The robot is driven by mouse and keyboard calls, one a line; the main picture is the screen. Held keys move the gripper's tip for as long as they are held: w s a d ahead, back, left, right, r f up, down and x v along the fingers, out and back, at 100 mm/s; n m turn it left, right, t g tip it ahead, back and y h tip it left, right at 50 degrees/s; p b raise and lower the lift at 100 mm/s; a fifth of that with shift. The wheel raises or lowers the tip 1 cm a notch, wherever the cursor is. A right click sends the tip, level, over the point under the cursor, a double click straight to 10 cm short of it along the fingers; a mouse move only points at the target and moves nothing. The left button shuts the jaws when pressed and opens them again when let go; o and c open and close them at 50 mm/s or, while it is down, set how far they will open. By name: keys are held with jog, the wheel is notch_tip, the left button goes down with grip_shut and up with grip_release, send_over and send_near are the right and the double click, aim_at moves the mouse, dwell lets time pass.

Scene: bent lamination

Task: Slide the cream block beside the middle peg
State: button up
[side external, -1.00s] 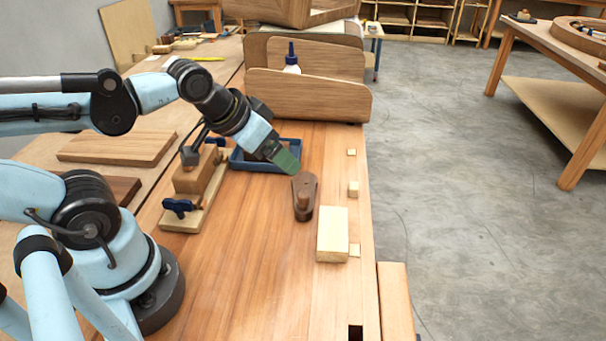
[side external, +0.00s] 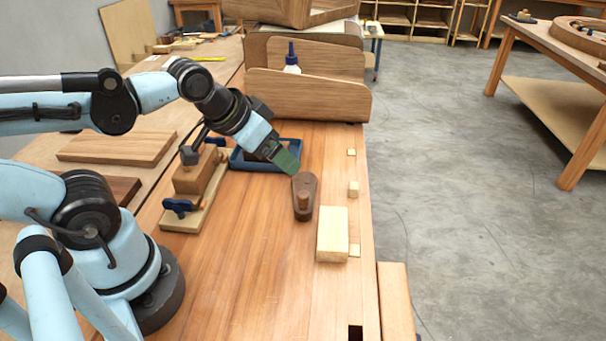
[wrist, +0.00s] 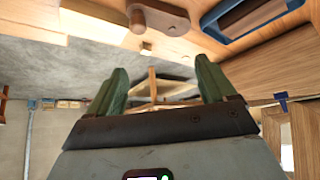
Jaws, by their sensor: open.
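The cream block (side external: 331,236) lies on the bench near its right edge, its long side running along the bench. Three small pale pegs stand along that edge: the near peg (side external: 354,251) right beside the block's right side, the middle peg (side external: 353,189) beyond the block's far end, and the far peg (side external: 351,152). My gripper (side external: 289,161) is above the bench, farther back and left of the block. In the wrist view my gripper (wrist: 162,85) has its green fingers apart with nothing between them. The cream block (wrist: 95,18) shows there at upper left.
A blue tray (side external: 250,165) lies behind my gripper, and a clamped wooden block (side external: 195,183) stands to the left. Upright boards (side external: 310,95) stand at the back. The bench's near middle is clear.

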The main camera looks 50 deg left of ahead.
aim_at(332, 239)
jog(key=shift+c, duration=0.2)
